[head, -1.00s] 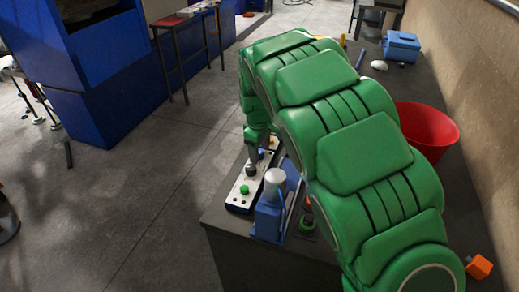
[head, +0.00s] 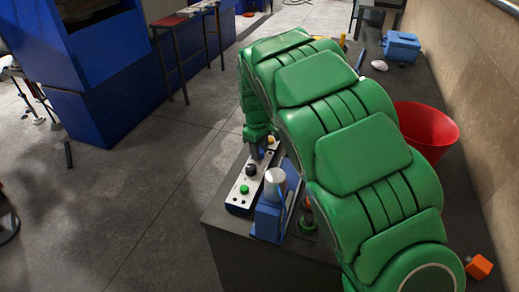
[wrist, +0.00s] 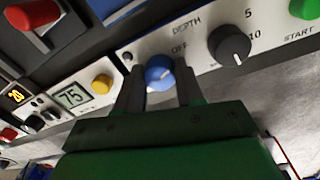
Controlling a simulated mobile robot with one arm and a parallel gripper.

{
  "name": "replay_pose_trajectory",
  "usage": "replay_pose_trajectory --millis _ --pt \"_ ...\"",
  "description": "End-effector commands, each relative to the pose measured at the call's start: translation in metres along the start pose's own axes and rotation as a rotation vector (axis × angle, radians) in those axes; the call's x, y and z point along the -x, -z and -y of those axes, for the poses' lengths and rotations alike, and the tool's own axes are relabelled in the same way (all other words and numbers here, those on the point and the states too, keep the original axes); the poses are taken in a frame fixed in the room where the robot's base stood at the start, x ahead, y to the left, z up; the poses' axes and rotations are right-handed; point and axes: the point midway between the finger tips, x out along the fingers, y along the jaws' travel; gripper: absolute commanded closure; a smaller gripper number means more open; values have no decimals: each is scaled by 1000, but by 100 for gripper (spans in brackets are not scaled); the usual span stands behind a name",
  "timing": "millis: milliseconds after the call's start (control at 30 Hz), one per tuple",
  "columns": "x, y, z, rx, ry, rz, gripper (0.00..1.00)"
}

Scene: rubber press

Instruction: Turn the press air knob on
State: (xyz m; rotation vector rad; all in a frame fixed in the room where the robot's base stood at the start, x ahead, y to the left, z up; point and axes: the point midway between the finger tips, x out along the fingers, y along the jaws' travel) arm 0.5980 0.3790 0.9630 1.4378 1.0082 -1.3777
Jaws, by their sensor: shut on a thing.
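A blue knob (wrist: 159,72) with a pale pointer mark sits on a white control panel (wrist: 205,52) in the wrist view, beside printed "OFF" lettering. My gripper (wrist: 160,84) is shut on it, one dark finger on each side. In the head view the panel (head: 234,201) lies on the bench corner, and the end of my green arm is over its far part.
A dark depth knob (wrist: 229,46) is right of the blue knob, with a green start button (wrist: 305,8) beyond. A yellow button (wrist: 102,84) and display (wrist: 72,96) are left. A blue device (head: 268,218) with a silver cylinder stands beside the panel. A red bucket (head: 427,130) is behind my arm.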

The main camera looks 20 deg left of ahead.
Motion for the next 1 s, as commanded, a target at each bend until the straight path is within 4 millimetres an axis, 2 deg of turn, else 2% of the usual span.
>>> replay_pose_trajectory --millis 1000 --pt "2 3 -1 -918 -2 47 93"
